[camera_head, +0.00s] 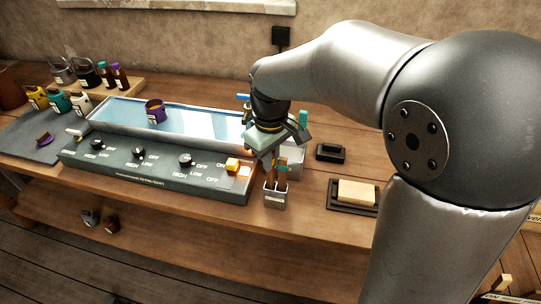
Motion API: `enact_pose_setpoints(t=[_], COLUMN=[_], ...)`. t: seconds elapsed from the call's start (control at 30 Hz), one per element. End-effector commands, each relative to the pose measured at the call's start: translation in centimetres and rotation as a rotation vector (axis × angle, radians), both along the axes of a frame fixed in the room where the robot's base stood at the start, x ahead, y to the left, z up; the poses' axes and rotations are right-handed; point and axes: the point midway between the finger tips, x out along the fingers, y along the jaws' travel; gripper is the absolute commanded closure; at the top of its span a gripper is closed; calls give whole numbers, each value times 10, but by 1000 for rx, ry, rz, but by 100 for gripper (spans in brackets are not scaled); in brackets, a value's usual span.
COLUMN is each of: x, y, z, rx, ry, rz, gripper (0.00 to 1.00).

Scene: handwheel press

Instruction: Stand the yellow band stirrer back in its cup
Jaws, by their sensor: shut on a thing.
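A small grey cup (275,198) with a pale label stands at the front edge of the bench, right of the heater panel. Brown wooden sticks (283,174) show upright at its mouth, below my gripper. My gripper (267,152) is above the cup, pointing down, and is shut on a thin stick-like thing that it mostly hides. I cannot make out a yellow band, so I cannot tell which stick is the yellow band stirrer, or whether the held one is inside the cup.
A long water bath (205,122) holding a purple-brown cup (155,111) lies behind the knobbed panel (125,165). A block in a dark tray (354,193) and a small black box (330,153) sit to the right. Small pots (59,100) stand at left. Bench between is clear.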

Motion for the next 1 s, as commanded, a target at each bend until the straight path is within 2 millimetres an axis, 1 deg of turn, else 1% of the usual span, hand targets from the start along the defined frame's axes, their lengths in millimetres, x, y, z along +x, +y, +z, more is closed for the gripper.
enact_pose_setpoints(t=[0.1,0.37,0.4,0.47,0.5,0.8,0.87,0.97,1.0], x=[0,0,0,0,0,0,1,1,1], y=[0,0,0,0,0,0,0,0,0], z=[-4,-4,-4,-4,-4,-2,3,16,24], rx=[0,0,0,0,0,1,1,2,1], ry=[0,0,0,0,0,-2,-4,-5,-6], rz=[0,0,0,0,0,0,0,0,0], gripper=[100,100,85,68,65,65,65,65,65])
